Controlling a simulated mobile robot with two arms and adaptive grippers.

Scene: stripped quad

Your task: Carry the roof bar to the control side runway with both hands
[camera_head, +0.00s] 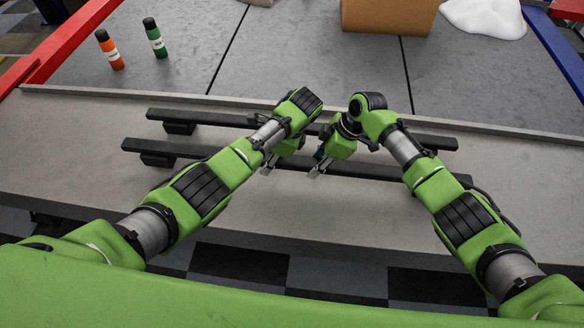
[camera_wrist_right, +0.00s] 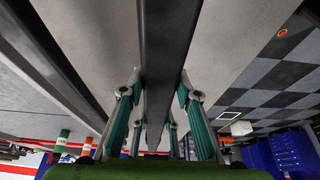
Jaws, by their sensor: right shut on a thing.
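Two long black bars lie parallel on a pale grey ledge (camera_head: 60,180). The near roof bar (camera_head: 190,153) has a foot under its left end. The far bar (camera_head: 195,118) lies just behind it. My right gripper (camera_head: 318,172) is shut on the near bar, right of its middle. The right wrist view shows the bar (camera_wrist_right: 168,45) running between its teal-padded fingers (camera_wrist_right: 160,112). My left gripper (camera_head: 267,168) is at the near bar, close to the right one; its grip is not clear. I cannot tell which surface is the control side runway.
An orange bottle (camera_head: 109,50) and a green bottle (camera_head: 154,38) stand on the dark grey surface (camera_head: 280,60) beyond the ledge. A cardboard box (camera_head: 390,15) and a white heap (camera_head: 483,17) are farther back. Red and blue rails flank the sides. Checkered floor (camera_head: 240,262) shows in front.

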